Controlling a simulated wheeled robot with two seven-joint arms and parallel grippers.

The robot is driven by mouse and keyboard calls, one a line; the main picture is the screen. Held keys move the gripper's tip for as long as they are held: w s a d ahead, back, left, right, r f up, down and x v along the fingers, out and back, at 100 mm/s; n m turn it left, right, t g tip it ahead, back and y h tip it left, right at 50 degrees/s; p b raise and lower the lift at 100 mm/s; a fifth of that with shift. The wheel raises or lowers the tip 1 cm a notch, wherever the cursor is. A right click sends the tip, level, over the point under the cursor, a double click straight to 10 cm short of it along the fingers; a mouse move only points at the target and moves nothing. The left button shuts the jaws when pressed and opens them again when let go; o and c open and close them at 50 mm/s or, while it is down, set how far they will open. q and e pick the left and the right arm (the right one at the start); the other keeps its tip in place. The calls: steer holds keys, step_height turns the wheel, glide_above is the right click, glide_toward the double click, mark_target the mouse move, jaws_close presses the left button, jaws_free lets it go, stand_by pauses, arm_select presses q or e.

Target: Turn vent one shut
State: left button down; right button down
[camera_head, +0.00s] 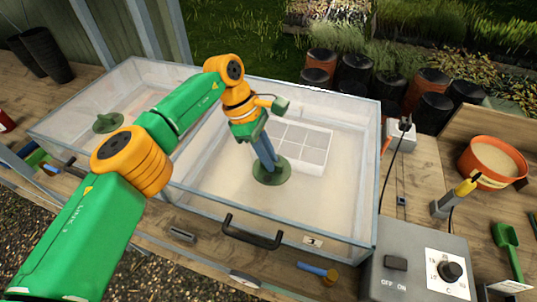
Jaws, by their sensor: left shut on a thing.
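Vent one (272,177) is a round green disc on the clear lid of the right-hand propagator box, whose front carries a small label with a "1" (312,242). My left gripper (267,160) points down onto it from above. Its fingers are shut on the vent's grip, which they mostly hide. The angle of the vent cannot be told from here. A second green vent (107,122) with a raised grip sits on the left-hand box, with nothing touching it. My right gripper is not in view.
A white cell tray (301,145) lies inside the right box. A black handle (252,232) is on its front. To the right are a grey control box (420,268) with a dial, an orange pot (492,160) and a green scoop (508,245). Dark pots (350,72) stand behind.

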arm_select(q)
steer(key=c, duration=0.9)
jaws_free()
steer(key=shift+d, duration=0.1)
steer(key=v, duration=0.5)
steer(key=shift+p+v, duration=0.75)
steer(key=shift+v, duration=0.25)
steer(key=shift+f, duration=0.1)
